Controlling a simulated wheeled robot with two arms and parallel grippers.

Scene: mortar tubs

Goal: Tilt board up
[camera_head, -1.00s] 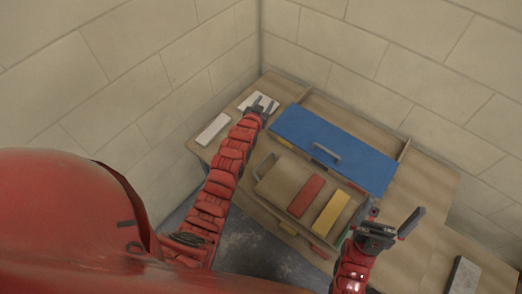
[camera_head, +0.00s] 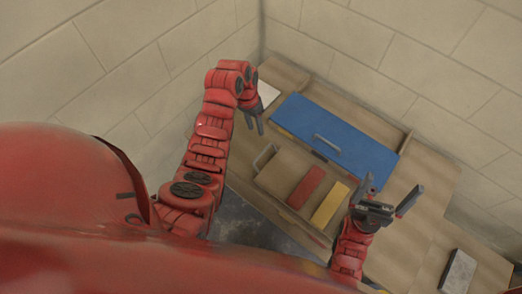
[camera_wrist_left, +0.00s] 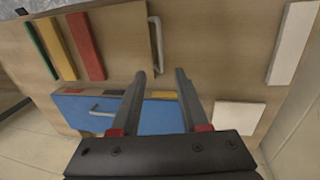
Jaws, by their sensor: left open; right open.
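A wooden board with a metal handle (camera_head: 265,158) at its left end lies on the worktop. The board shows in the left wrist view (camera_wrist_left: 120,42), with its handle (camera_wrist_left: 157,45) just beyond the fingertips. A blue board (camera_head: 330,137) with its own handle lies behind it and also shows in the left wrist view (camera_wrist_left: 160,117). My left gripper (camera_head: 254,124) is open and empty, pointing down near the blue board's left end, apart from both handles. My right gripper (camera_head: 389,191) is open and empty beside the wooden board's right end.
Red (camera_head: 307,188) and yellow (camera_head: 330,204) blocks lie at the wooden board's right end; a green strip (camera_wrist_left: 35,48) is beside them. White pieces (camera_wrist_left: 290,42) (camera_wrist_left: 239,115) lie at the worktop's left side. A grey block (camera_head: 458,272) lies far right. Walls close the back and left.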

